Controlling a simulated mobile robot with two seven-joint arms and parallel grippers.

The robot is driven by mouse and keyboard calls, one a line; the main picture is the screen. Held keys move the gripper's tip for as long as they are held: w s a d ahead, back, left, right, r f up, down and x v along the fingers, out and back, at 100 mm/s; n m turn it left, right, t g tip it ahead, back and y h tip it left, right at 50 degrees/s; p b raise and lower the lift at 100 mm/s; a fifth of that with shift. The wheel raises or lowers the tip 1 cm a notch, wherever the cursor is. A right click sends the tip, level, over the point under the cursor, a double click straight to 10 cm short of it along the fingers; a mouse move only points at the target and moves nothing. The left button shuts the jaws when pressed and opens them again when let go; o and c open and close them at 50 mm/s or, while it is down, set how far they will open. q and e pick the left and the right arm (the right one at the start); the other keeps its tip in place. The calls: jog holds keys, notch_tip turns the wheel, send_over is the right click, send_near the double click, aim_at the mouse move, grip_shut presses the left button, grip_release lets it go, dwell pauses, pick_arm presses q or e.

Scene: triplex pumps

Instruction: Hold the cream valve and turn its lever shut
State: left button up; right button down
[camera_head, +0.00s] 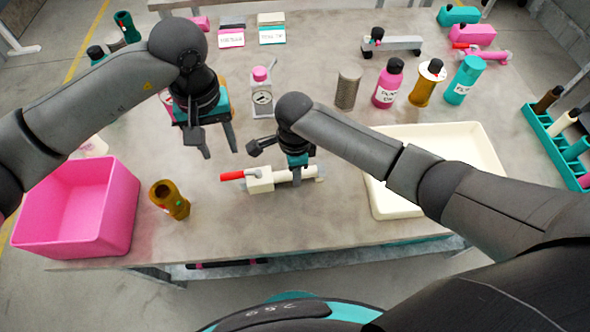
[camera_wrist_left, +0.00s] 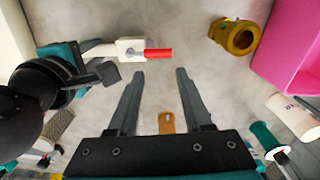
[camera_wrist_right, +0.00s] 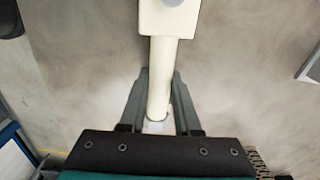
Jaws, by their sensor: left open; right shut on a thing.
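The cream valve (camera_head: 262,184) lies on the table near its front edge, with its pipe running left to right and its red lever (camera_head: 232,175) pointing left. The valve body also shows in the left wrist view (camera_wrist_left: 130,47), with the red lever (camera_wrist_left: 158,54) in line with the pipe. My right gripper (camera_head: 297,180) is shut on the right-hand pipe of the cream valve; in the right wrist view the pipe (camera_wrist_right: 160,85) runs between its fingers. My left gripper (camera_head: 221,152) is open and empty, above the table, up and left of the valve.
A pink bin (camera_head: 75,215) and a brass fitting (camera_head: 169,200) stand left of the valve. A cream tray (camera_head: 480,150) lies to the right, partly behind my right arm. Bottles, including a pink one (camera_head: 387,85), stand at the back. Bare table surrounds the lever.

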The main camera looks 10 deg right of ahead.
aim_at(240, 176)
dwell(0.8)
pick_arm(q)
jog(key=c, duration=0.4)
jog(key=shift+w, duration=0.45)
jog(key=c, duration=0.3)
jog(key=w, duration=0.2)
jog(key=w+g, duration=0.1)
jog(key=w, duration=0.1)
jog(key=w+g, duration=0.1)
jog(key=w, duration=0.1)
jog(key=shift+w+r+m, duration=0.3)
jog(key=shift+w+r, duration=0.05)
grip_shut()
jog(key=shift+g, duration=0.3)
jog(key=x, duration=0.6)
jog(key=w+x, duration=0.1)
jog(key=x, duration=0.2)
jog(key=shift+f, duration=0.35)
jog(key=shift+s+f, duration=0.1)
jog(key=shift+s, duration=1.8)
